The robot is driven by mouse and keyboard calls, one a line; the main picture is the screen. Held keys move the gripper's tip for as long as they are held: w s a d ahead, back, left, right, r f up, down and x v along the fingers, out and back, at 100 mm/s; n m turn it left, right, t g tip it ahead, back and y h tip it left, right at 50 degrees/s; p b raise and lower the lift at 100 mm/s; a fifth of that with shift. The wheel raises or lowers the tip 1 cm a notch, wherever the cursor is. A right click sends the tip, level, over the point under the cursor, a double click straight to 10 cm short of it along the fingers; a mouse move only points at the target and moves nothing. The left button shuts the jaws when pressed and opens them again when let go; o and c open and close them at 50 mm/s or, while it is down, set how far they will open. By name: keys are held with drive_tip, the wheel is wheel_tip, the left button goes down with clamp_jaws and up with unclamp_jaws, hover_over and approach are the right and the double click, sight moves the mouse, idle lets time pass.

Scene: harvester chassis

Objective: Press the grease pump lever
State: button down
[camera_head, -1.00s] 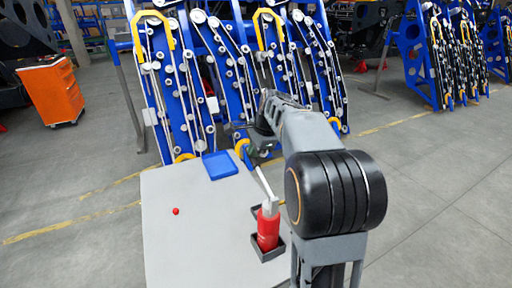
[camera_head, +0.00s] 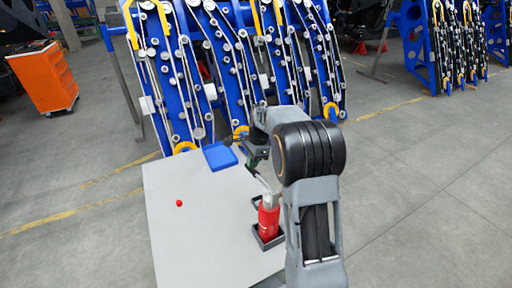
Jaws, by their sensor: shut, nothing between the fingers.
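The grease pump is a red bottle (camera_head: 268,220) with a pale top, standing upright in a dark square holder (camera_head: 258,238) on the grey table. Its thin pale lever (camera_head: 264,184) slants up and left from the top. My gripper (camera_head: 258,168) is shut and empty, close above the upper end of the lever. I cannot tell whether it touches the lever. My arm stands just right of the bottle and hides the table behind it.
A blue tray (camera_head: 220,156) lies at the back of the grey table (camera_head: 195,240). A small red ball (camera_head: 179,203) lies on its left part. Blue harvester frames (camera_head: 180,90) stand behind. An orange cabinet (camera_head: 43,78) is far left.

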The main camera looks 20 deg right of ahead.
drive_tip(key=shift+s+f, duration=0.25)
drive_tip(key=shift+f, duration=0.3)
drive_tip(key=w+d+r+p, duration=0.1)
drive_tip(key=r, duration=0.6)
drive_tip(key=w+d+r+p, duration=0.1)
drive_tip(key=w+r+p, duration=0.1)
drive_tip(key=r, duration=0.5)
drive_tip(key=shift+w+d+r, duration=0.15)
drive_tip(key=shift+d+r, duration=0.1)
drive_tip(key=shift+d, duration=0.1)
idle(1.9)
